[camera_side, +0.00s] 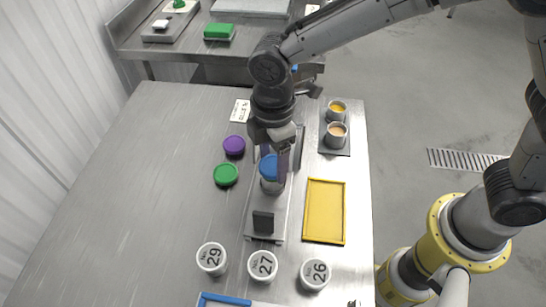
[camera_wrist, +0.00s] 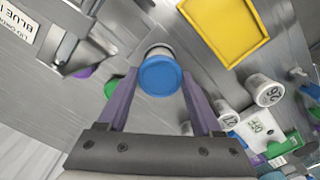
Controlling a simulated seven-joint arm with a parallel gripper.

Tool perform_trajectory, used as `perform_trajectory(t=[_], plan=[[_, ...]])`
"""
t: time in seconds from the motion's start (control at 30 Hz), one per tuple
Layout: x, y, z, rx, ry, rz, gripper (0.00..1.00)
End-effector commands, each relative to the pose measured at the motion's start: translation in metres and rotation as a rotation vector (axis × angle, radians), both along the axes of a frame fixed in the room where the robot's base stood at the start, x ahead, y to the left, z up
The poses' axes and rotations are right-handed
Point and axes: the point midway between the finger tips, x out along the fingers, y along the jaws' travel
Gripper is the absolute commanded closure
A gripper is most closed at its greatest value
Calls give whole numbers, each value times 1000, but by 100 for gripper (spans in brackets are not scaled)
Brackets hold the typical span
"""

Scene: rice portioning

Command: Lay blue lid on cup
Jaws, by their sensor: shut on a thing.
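The blue lid (camera_side: 269,166) is between the fingers of my gripper (camera_side: 273,164), which is shut on it. It also shows in the wrist view (camera_wrist: 160,76), between the two purple-grey fingertips (camera_wrist: 159,74). A pale cup (camera_side: 271,186) stands directly under the lid on a metal strip. In the wrist view, part of the cup (camera_wrist: 159,50) shows past the lid's upper edge. I cannot tell whether the lid touches the rim all round. The cup's contents are hidden by the lid.
Purple (camera_side: 234,145) and green (camera_side: 226,174) lids lie left of the strip (camera_side: 254,208). A yellow tray (camera_side: 324,211) lies right. Numbered white cups (camera_side: 263,265) stand in front; two filled cups (camera_side: 336,134) stand behind right. A dark block (camera_side: 263,221) sits on the strip. The left table is clear.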

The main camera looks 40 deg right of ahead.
Motion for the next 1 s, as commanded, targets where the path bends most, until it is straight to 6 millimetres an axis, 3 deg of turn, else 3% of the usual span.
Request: perform_trajectory(t=[1.0], plan=[[0,0,-8,0,0,0,85]])
